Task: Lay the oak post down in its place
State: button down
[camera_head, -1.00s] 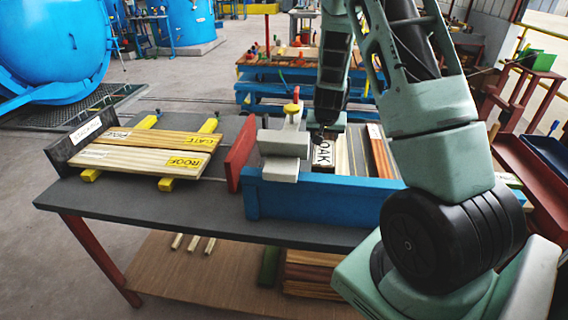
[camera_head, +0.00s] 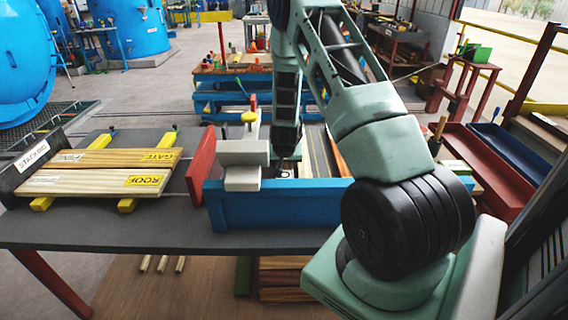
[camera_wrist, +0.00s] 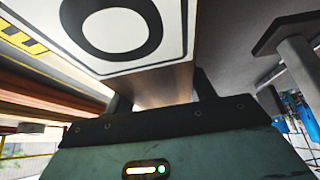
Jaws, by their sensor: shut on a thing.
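The oak post (camera_head: 283,173) is inside the blue-fronted rack (camera_head: 280,205) on the grey table. Only a bit of its white label shows in the head view, behind the blue front board. In the wrist view the oak post (camera_wrist: 158,84) fills the upper middle, with a large black letter O on its label. My gripper (camera_head: 287,158) reaches down from above and is shut on the post; its fingertips are mostly hidden. At left, a board labelled STACKING (camera_head: 32,155) stands by yellow bearers (camera_head: 127,205) carrying boards marked ROOF (camera_head: 145,180), GATE and PINE.
A red upright plate (camera_head: 200,165) and a grey clamp-like block (camera_head: 243,165) stand between the stacked boards and my gripper. Other long pieces (camera_head: 318,150) lie right of the post. The table's front left (camera_head: 90,232) is bare.

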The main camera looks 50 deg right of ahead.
jog(key=c, duration=0.8)
grip_release()
jog(key=shift+f, duration=0.1)
